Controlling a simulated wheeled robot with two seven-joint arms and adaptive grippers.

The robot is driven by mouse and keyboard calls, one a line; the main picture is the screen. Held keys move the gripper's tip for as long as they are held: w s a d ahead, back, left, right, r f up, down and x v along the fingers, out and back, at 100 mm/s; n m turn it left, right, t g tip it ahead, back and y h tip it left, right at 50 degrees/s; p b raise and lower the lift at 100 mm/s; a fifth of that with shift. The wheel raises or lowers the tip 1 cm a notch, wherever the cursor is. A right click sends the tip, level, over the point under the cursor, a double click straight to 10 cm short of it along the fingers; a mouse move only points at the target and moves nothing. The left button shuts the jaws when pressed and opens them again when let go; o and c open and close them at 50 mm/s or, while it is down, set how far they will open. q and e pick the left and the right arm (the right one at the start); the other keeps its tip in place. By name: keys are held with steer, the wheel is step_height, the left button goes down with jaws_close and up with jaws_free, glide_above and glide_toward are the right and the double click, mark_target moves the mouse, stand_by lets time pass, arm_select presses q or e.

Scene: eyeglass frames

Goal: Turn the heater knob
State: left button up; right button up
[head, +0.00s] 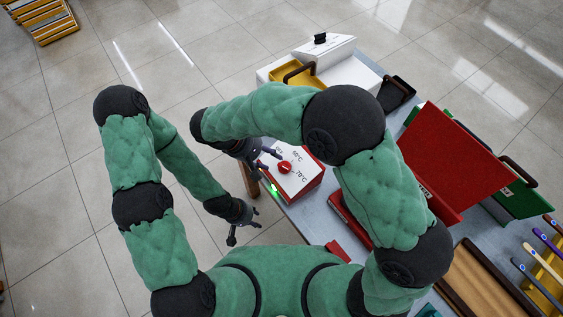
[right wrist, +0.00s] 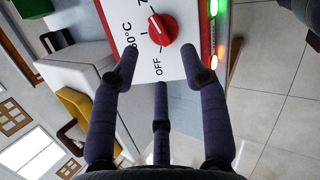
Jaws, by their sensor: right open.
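The heater (head: 302,190) is a red box with a white sloped face on the near left corner of the table. Its round red knob (head: 285,167) has a white mark; the face reads OFF, 60°C and 70°C. The knob also shows at the top of the right wrist view (right wrist: 163,29). My right gripper (head: 269,153) is open and empty beside the heater face. In the right wrist view its fingers (right wrist: 164,64) are spread below the knob, apparently not around it. My left gripper (head: 245,228) is open and empty, off the table's left edge.
Green and orange lights (right wrist: 215,30) glow on the heater's edge. A white unit with a yellow container (head: 293,76) stands behind the heater. Red and green panels (head: 445,150) stand at right, near a brown tray (head: 470,285). Open floor lies at left.

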mark_target(282, 164)
steer(key=b+x, duration=0.1)
steer(key=x, duration=0.5)
steer(key=shift+d+f+b, duration=0.15)
steer(key=shift+f+b, duration=0.15)
steer(key=shift+f, duration=0.05)
jaws_close()
